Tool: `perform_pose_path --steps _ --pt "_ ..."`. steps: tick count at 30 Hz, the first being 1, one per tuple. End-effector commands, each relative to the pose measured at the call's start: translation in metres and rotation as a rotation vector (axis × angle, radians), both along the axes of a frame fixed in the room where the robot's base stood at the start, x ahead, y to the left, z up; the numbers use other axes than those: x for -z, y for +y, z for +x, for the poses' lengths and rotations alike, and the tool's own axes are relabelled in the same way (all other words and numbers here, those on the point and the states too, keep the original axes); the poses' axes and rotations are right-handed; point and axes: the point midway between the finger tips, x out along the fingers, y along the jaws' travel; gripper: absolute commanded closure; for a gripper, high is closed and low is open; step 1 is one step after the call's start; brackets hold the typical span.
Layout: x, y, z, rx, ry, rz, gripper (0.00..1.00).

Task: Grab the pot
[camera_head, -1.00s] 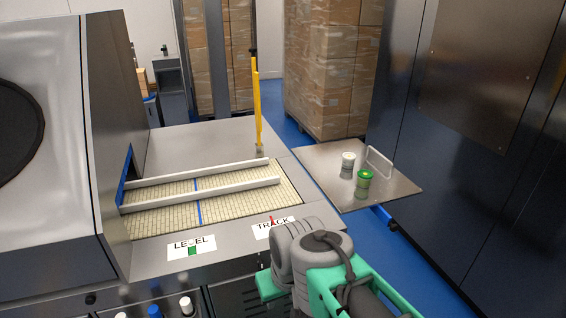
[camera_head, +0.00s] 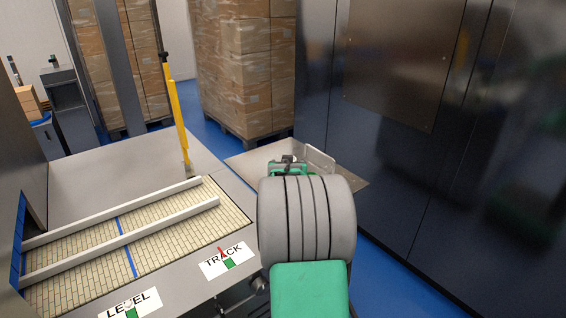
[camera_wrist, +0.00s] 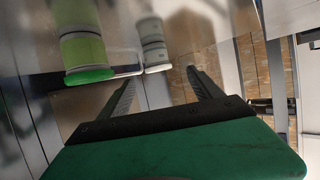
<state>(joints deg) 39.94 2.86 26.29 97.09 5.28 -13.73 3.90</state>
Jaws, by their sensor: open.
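Two pots show in the wrist view, upside down in the picture. One is a pale green pot (camera_wrist: 82,45) with a bright green lid, on the left. The other is a whitish-grey pot (camera_wrist: 152,42) with a white lid, to its right. In the head view both are hidden behind my arm and gripper. My gripper (camera_head: 288,163) is over the steel shelf (camera_head: 245,163) in the head view. In the wrist view my gripper (camera_wrist: 160,78) is open and empty. The whitish pot's lid appears between its fingertips, the green pot left of them; the remaining distance is unclear.
A handle plate (camera_head: 320,160) stands at the shelf's right side. A conveyor with white guide rails (camera_head: 120,240) and a yellow post (camera_head: 178,115) lies left. A dark steel cabinet (camera_head: 400,120) bounds the right. Wrapped boxes (camera_head: 245,65) stand behind.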

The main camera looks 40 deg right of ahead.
Motion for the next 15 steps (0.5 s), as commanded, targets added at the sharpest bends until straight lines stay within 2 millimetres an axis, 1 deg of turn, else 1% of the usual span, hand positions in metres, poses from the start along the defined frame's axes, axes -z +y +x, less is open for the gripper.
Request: perform_pose_path --steps 3,5,12,15 --pt "0.006 -0.014 0.007 0.007 0.003 0.002 0.25" --pt "0.008 -0.020 0.011 0.009 0.003 0.002 0.25" --pt "0.023 -0.043 0.036 0.009 0.003 0.002 0.25" --pt "0.025 -0.047 0.041 0.007 0.002 0.001 0.25"
